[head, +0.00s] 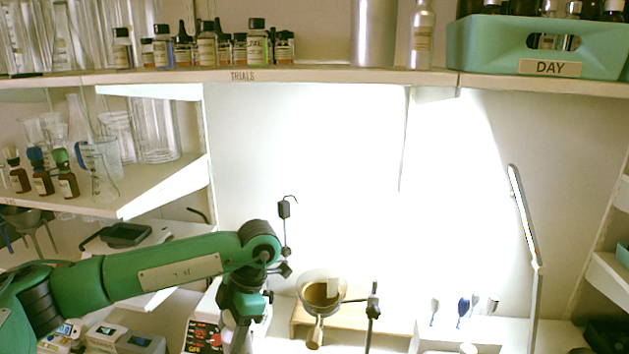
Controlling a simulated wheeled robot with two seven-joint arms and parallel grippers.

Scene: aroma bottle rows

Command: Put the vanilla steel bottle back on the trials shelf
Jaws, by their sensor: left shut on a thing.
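The trials shelf (300,75) runs across the top of the head view, with a TRIALS label on its front edge. A silver steel bottle (421,38) with a pale label stands upright on this shelf board, left of the DAY crate; its label is too small to read. My left gripper (240,335) points down at the bottom of the view, well below the shelf. My right gripper is out of view.
Several small labelled bottles (207,45) stand on the shelf above the label. A tall steel cylinder (374,32) stands beside the silver bottle. A green DAY crate (483,45) fills the right end.

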